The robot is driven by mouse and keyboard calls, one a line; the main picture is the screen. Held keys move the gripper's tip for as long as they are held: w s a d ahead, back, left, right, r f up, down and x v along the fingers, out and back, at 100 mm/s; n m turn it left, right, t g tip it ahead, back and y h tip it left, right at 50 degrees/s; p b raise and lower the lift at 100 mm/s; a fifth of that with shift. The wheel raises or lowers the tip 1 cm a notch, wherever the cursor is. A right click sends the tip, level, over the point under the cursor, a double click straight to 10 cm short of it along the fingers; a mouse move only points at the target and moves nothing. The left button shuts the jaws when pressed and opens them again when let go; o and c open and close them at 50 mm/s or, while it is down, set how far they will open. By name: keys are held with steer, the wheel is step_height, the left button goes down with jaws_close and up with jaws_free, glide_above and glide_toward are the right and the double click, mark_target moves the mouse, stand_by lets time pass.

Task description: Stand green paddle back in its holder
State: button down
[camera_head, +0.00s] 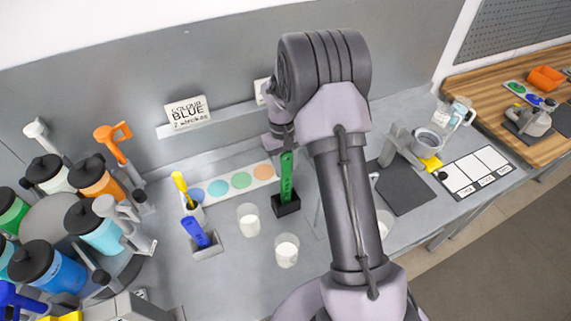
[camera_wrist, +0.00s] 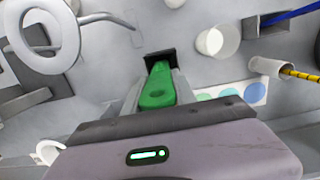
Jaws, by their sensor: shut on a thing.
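The green paddle (camera_head: 287,176) stands upright with its lower end at the black holder (camera_head: 286,205), apparently inside its opening. In the wrist view the green paddle (camera_wrist: 158,88) runs from between the jaws down to the black holder (camera_wrist: 160,56). My gripper (camera_wrist: 157,96) is shut on the paddle's upper part. In the head view the arm hides part of the gripper. The paddle's lowest part is hidden by the holder, so I cannot tell how deep it sits.
A blue paddle (camera_head: 196,232) stands in a grey holder left of the black one. White cups (camera_head: 248,219) and (camera_head: 287,250) stand close by. Drums with lids (camera_head: 95,180) crowd the left.

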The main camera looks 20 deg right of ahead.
steer(key=shift+f, duration=0.4)
steer(key=c, duration=0.9)
jaws_free()
steer(key=r, duration=0.5)
steer(key=w+r+p, duration=0.1)
steer(key=r, duration=0.5)
steer(key=w+r+p, duration=0.1)
steer(key=r, duration=0.5)
steer(key=shift+w+r, duration=0.15)
steer(key=shift+r, duration=0.05)
